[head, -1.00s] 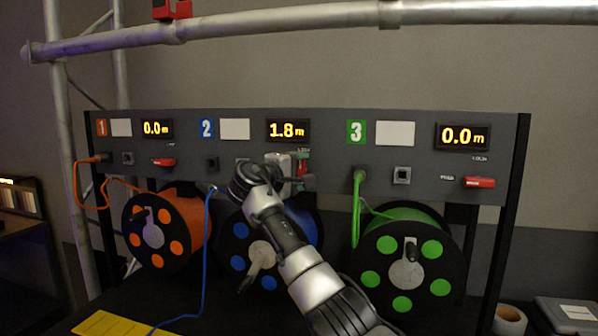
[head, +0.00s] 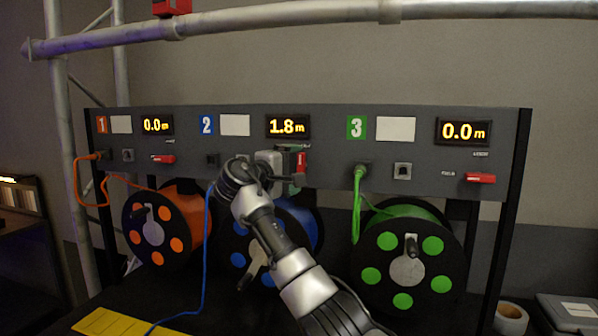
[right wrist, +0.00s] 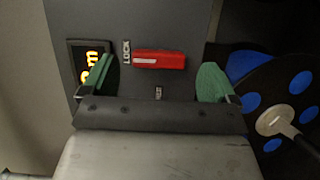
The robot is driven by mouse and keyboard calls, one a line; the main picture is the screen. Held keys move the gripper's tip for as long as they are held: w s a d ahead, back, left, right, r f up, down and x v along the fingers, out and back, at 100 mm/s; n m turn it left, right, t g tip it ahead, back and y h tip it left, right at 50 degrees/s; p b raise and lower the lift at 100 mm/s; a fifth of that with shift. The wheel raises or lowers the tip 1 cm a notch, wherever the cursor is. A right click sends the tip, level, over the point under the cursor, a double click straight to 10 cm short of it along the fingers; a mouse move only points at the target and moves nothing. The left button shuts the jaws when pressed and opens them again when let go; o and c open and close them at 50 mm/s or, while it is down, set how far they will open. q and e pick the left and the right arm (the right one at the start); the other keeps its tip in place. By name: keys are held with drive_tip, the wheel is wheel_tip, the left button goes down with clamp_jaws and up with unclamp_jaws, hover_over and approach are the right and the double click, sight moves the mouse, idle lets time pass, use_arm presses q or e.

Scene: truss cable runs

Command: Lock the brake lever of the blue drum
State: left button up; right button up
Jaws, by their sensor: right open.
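The blue drum (head: 304,226) sits under panel section 2, partly hidden behind my right arm. Its red brake lever (head: 301,160) stands upright on the panel, partly hidden by the gripper in the head view. In the right wrist view the turned picture shows the red lever (right wrist: 160,60) with one end at the LOCK label (right wrist: 126,52). The other label lies to its side. My right gripper (head: 289,170) is open at the panel. In the wrist view its green-padded fingers (right wrist: 157,82) stand beyond either end of the lever, with visible gaps. My left gripper is not in view.
The orange drum (head: 186,222) and green drum (head: 386,280) stand either side, their red levers (head: 163,159) (head: 481,178) lying level. A blue cable (head: 206,255) hangs left of my arm. A green cable (head: 356,215) hangs right of it. Display 2 (head: 288,127) reads 1.8 m.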

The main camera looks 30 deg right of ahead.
drive_tip(key=b+v, duration=0.1)
drive_tip(key=v, duration=0.7)
drive_tip(key=shift+w, duration=0.1)
